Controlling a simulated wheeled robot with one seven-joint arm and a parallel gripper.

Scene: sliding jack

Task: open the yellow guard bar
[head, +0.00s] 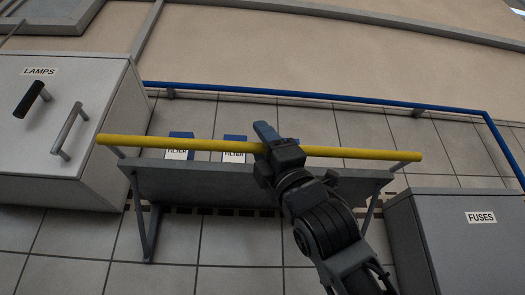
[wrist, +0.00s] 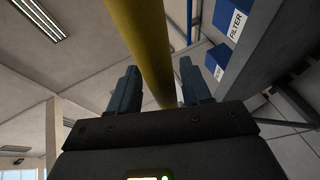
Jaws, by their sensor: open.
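The yellow guard bar (head: 205,144) runs lengthwise along the front of a grey shelf in the head view, joined to it by short arms at both ends. My gripper (head: 268,133) is at the middle of the bar. In the wrist view the yellow guard bar (wrist: 144,40) passes between the two fingers of my gripper (wrist: 160,88). The fingers stand apart on either side of it, with visible gaps. The bar's far side is hidden, and my gripper covers a short part of the bar in the head view.
Blue filter boxes (head: 235,150) stand on the grey shelf (head: 225,184) behind the bar. A cabinet marked LAMPS (head: 62,125) with two handles is at left. A grey box marked FUSES (head: 465,240) is at lower right. A blue rail (head: 300,97) runs along the wall.

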